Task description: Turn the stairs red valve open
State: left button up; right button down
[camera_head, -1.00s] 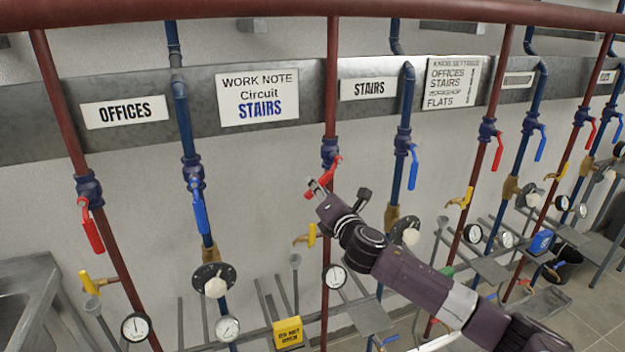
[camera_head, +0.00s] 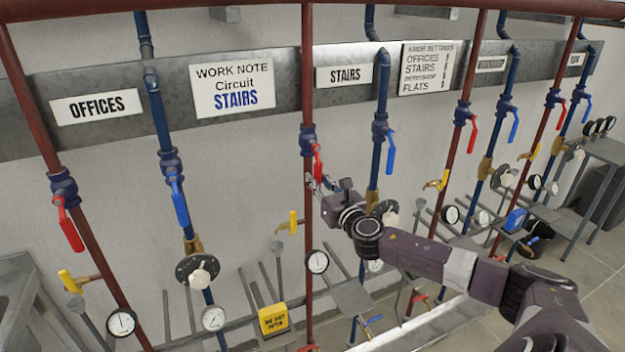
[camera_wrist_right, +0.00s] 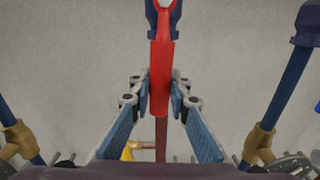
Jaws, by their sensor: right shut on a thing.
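The stairs red valve (camera_head: 308,140) is on the red pipe just left of the STAIRS label (camera_head: 344,75). Its red handle (camera_head: 318,160) points down, roughly along the pipe. In the right wrist view the red handle (camera_wrist_right: 160,70) stands upright between the two blue-padded fingers. My right gripper (camera_head: 321,182) is shut on the lower part of this handle; the fingertips partly hide it in the head view. My left gripper is not in view.
A blue-handled valve (camera_head: 381,130) is close on the right. The OFFICES red handle (camera_head: 70,230) hangs at far left. Bare wall lies left of the stairs red pipe.

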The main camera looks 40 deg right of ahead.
jog(key=shift+s+d+n, duration=0.1)
jog(key=shift+d+n, duration=0.2)
jog(key=shift+n, duration=0.1)
jog(key=c, duration=1.8)
grip_release()
jog(key=shift+o, duration=0.2)
jog(key=v, duration=1.2)
jog(key=shift+d+f, duration=0.1)
